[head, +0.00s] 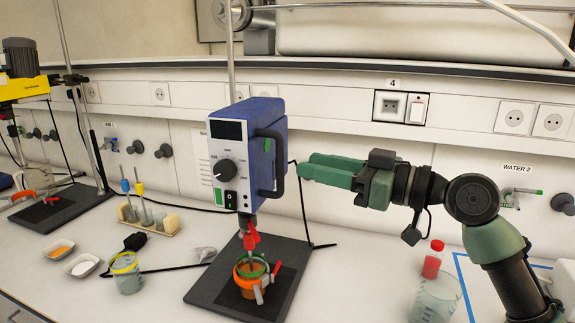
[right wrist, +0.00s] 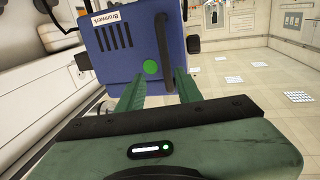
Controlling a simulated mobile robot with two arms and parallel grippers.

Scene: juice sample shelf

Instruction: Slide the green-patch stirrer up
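The blue stirrer (head: 262,140) is mounted on a vertical rod above a black base plate (head: 205,286). Its front has a dark display and a knob. The stirrer's shaft reaches down to an orange-brown beaker (head: 250,282) in a clamp. My right gripper (head: 304,168) is to the right of the stirrer, pointing at its side. In the wrist view its fingers are apart with nothing between them. My left gripper is not in view.
A beaker (head: 436,300) and a red-capped bottle (head: 432,262) stand at right. A yellow stirrer (head: 22,85) is at far left. A rack (head: 150,222), white dishes (head: 82,265) and a yellow-rimmed beaker (head: 127,280) are left of the base. The wall stands close behind.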

